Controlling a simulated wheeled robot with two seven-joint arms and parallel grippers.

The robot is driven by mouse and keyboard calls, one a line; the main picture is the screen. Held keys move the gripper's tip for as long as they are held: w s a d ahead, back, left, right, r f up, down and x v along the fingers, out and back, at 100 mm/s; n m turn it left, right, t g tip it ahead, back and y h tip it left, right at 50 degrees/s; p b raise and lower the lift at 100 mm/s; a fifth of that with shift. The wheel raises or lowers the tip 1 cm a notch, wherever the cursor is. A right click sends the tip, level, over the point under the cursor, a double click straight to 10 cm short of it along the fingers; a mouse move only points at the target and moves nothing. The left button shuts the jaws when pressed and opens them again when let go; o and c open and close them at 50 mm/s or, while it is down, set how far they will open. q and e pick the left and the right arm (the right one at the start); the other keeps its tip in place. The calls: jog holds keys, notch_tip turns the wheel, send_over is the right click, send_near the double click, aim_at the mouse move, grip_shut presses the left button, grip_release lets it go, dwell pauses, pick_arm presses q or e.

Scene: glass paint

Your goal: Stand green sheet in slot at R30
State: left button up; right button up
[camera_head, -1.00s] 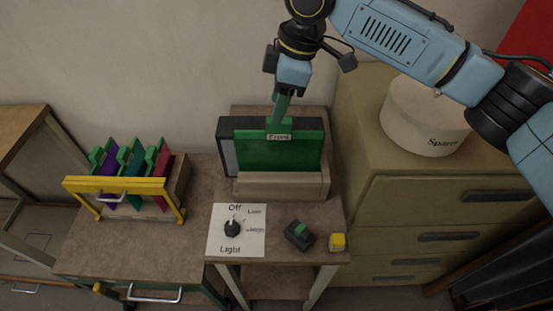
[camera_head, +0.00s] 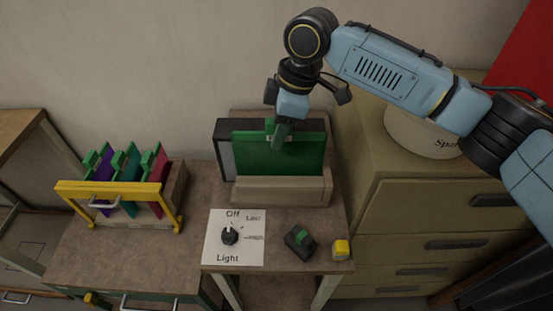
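A green sheet (camera_head: 295,160) stands upright in a beige holder (camera_head: 282,190), in front of a dark-framed panel (camera_head: 225,150). My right gripper (camera_head: 281,136) points down at the top middle of this sheet and overlaps its small raised tab. I cannot tell whether its fingers are closed on the tab. Several coloured sheets, purple (camera_head: 128,175), teal-green (camera_head: 132,158) and red (camera_head: 158,175), stand in a rack with a yellow front frame (camera_head: 120,188) at the left. No R30 mark is readable. My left gripper is out of view.
On the small table lie a white dial card (camera_head: 236,252) with a black knob (camera_head: 230,236), a dark block with a green top (camera_head: 300,240) and a yellow cube (camera_head: 341,249). A drawer cabinet (camera_head: 450,205) with a white round container (camera_head: 415,135) stands at the right.

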grip_shut()
jog(key=shift+r+p, duration=0.35)
jog(key=shift+p, duration=0.8)
dwell(0.5)
jog(key=shift+a+f+p, duration=0.1)
jog(key=shift+f+p, duration=0.15)
jog(key=shift+p, duration=0.65)
dwell(0.6)
jog(key=shift+o, duration=0.7)
grip_release()
jog(key=p+v, duration=0.2)
jog(key=a+p+v, duration=0.1)
jog(key=p+v, duration=0.1)
jog(key=p, duration=0.1)
jog(key=p+v, duration=0.2)
jog(key=p, duration=0.1)
jog(key=shift+a+r, duration=0.25)
jog(key=shift+r, duration=0.35)
jog(key=shift+f, duration=0.1)
